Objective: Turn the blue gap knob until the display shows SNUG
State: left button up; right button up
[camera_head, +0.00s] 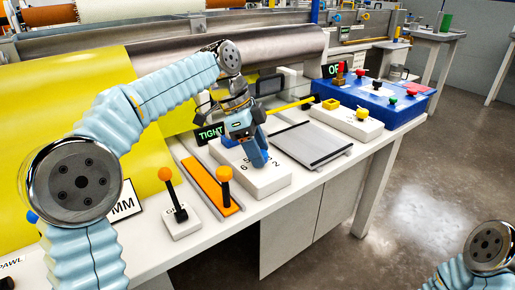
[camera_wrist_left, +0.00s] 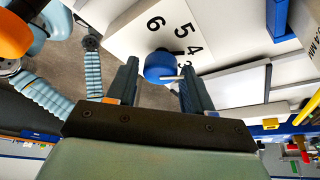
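The blue gap knob (camera_wrist_left: 160,66) shows in the left wrist view, with a small pale pointer at its side. It sits on a white dial box (camera_head: 277,176) with black numerals. In the head view, my left gripper (camera_head: 258,160) is over this box, pointing down, and largely hides the knob. In the left wrist view, its two dark fingers are apart, with the knob between their tips and a gap on both sides; contact cannot be told. The display (camera_head: 210,133) reads TIGHT in green, partly covered by my arm. My right gripper is out of view.
An orange-knobbed lever (camera_head: 165,175) and an orange slotted strip with another lever (camera_head: 224,173) stand left of the box. A grey plate (camera_head: 311,142) lies to its right, then a white box with a yellow button (camera_head: 362,114) and a blue control panel (camera_head: 400,112).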

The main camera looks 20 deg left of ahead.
pick_arm(q)
jog(key=c, duration=0.7)
jog(key=shift+c, duration=0.2)
jog(key=shift+n, duration=0.3)
jog(key=n+t, duration=0.1)
jog(key=n, duration=0.2)
jog(key=shift+s+y, duration=0.15)
jog(key=shift+y, duration=0.15)
jog(key=n+t, duration=0.1)
jog(key=n, duration=0.1)
jog(key=n+y, duration=0.1)
jog(key=n, duration=0.2)
jog(key=shift+d+t, duration=0.1)
jog(key=shift+t, duration=0.3)
jog(key=o, duration=1)
jog(key=shift+o, duration=0.2)
